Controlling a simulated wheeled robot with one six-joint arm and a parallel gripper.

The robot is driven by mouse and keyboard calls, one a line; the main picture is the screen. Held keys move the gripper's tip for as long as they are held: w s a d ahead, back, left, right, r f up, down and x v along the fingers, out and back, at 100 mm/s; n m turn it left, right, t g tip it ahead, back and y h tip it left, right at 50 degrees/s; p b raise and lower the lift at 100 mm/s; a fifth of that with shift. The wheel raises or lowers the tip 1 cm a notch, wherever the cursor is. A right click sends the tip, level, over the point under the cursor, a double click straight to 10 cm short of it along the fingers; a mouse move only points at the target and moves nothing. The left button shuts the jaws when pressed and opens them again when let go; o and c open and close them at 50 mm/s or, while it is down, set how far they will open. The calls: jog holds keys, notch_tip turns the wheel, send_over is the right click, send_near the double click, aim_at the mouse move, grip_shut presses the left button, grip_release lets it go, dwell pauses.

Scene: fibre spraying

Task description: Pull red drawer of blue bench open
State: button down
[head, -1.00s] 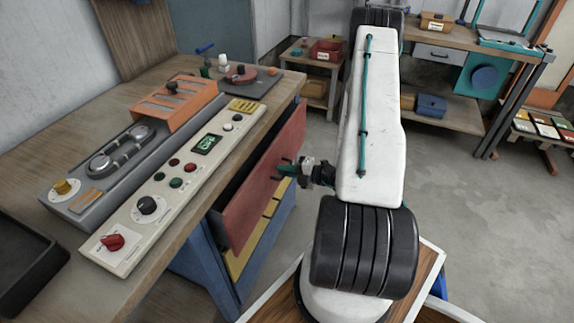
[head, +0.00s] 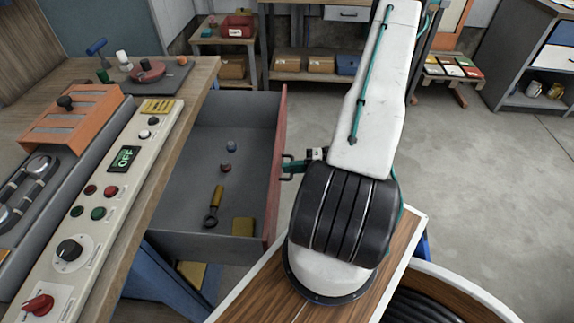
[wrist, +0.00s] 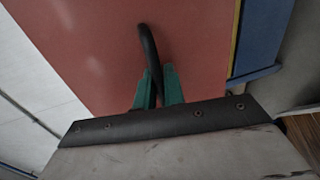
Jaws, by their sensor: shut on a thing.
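The red drawer (head: 277,165) of the blue bench (head: 168,270) stands well out from under the wooden top in the head view. Its grey inside holds a yellow-handled tool (head: 214,205) and two small round pieces (head: 228,156). In the wrist view the red front (wrist: 90,50) fills much of the picture, with a dark bar handle (wrist: 149,50) on it. My gripper (wrist: 157,82) has its green fingers closed around the lower part of this handle. In the head view my gripper (head: 291,166) is at the handle on the outer side of the drawer front.
A control panel (head: 120,160) and an orange device (head: 75,118) lie on the bench top. A shelf with boxes (head: 305,75) stands at the back. The grey floor to the right (head: 480,180) is clear.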

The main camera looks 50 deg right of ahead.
jog(key=shift+s+d, duration=0.45)
jog(key=shift+s, duration=0.1)
jog(key=c, duration=1.8)
grip_release()
jog(key=shift+s, duration=0.1)
jog(key=v, duration=0.7)
jog(key=shift+s+d+r, duration=0.1)
jog(key=shift+s+d, duration=0.15)
jog(key=shift+d, duration=0.05)
